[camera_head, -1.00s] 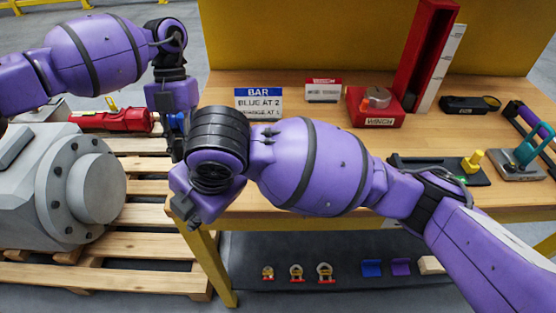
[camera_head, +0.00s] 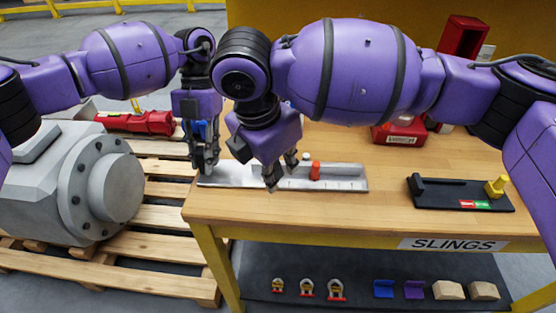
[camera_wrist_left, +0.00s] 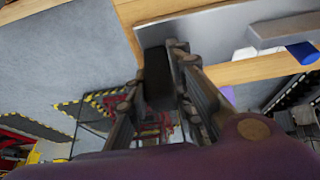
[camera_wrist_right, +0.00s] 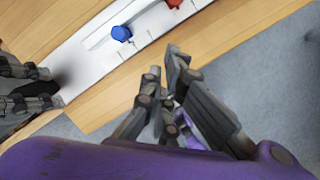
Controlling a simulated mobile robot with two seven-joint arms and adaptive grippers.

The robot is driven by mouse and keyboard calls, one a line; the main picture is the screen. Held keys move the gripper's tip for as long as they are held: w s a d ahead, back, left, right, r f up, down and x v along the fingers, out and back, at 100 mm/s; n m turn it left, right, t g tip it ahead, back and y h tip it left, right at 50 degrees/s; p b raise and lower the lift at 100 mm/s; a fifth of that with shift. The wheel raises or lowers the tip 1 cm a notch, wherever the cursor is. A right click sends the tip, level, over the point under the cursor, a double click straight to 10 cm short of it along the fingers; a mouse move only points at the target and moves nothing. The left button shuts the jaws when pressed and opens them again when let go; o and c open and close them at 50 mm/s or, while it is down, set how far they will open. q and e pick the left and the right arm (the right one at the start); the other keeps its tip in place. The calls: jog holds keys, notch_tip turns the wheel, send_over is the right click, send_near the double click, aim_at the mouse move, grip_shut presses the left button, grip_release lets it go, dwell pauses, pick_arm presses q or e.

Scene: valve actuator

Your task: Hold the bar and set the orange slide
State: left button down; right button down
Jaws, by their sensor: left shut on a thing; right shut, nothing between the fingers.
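The bar (camera_head: 345,184) is a long silver strip with scale marks, lying along the front of the table. Its orange slide (camera_head: 314,171) stands upright near the middle. The blue slide (camera_wrist_right: 121,33) shows in the right wrist view, and its blue part (camera_wrist_left: 302,53) in the left wrist view. My left gripper (camera_head: 206,170) is shut on the bar's left end. My right gripper (camera_head: 280,182) points down, shut and empty, just left of the orange slide. In the right wrist view its fingertips (camera_wrist_right: 165,75) are beside the bar's edge, apart from the slides.
A black fixture with a yellow knob (camera_head: 496,187) lies to the right on the table (camera_head: 390,220). The red winch (camera_head: 400,131) is behind. A grey flanged machine (camera_head: 75,185) sits on a pallet at left. Bare wood separates bar and fixture.

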send_over(293, 203)
jog(key=a, duration=0.2)
jog(key=x, duration=0.5)
jog(key=shift+s+a+f, duration=0.1)
jog(key=shift+s+a, duration=0.05)
jog(key=shift+a, duration=0.2)
jog(key=shift+w+d, duration=0.75)
jog(key=shift+w, duration=0.05)
jog(key=shift+w+d, duration=0.4)
jog(key=shift+d, duration=1.3)
jog(key=shift+a, duration=0.1)
jog(key=s+a, duration=0.1)
jog(key=s+a+r, duration=0.1)
jog(key=s+a, duration=0.1)
jog(key=v, duration=0.9)
jog(key=shift+r, duration=0.2)
